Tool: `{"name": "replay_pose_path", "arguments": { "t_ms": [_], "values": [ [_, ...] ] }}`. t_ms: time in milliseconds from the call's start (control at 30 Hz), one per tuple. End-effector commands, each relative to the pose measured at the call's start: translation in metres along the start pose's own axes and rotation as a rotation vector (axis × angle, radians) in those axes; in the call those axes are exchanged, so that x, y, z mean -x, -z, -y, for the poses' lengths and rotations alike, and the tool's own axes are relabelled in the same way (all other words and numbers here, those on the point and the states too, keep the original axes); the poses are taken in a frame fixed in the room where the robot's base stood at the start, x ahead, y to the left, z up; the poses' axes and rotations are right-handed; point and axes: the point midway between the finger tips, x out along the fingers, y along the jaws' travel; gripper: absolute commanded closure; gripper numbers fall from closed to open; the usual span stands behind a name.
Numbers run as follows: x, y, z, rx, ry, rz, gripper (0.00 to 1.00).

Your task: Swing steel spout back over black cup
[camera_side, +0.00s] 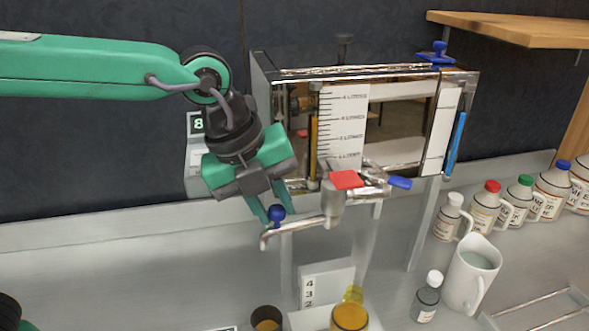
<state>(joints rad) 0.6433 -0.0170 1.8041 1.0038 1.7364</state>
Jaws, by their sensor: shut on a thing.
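The steel spout (300,226) runs left from the valve under the steel evaporator (378,78), and its tip bends down at the left end. A small blue knob (277,212) stands on the spout near that tip. My gripper (267,213) is shut on the blue knob, with its fingers pointing down. The black cup (267,316) stands low on the bench with amber liquid inside. In the picture the spout tip is above the cup, but I cannot tell whether it lines up in depth.
A red handle (346,180) and a blue handle (400,183) sit on the valve. An amber jar (350,316) stands right of the cup, before a numbered white block (328,284). A white pitcher (470,275), a small bottle (427,297) and several capped jugs stand at right.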

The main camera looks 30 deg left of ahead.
Motion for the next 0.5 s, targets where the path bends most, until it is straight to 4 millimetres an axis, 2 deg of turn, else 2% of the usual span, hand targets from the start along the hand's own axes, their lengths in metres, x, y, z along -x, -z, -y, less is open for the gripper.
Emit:
{"name": "replay_pose_path", "arguments": {
  "t_ms": [500],
  "values": [
    [-0.0008,-0.0087,-0.0025,0.003,-0.008,0.006,0.9]
  ]
}}
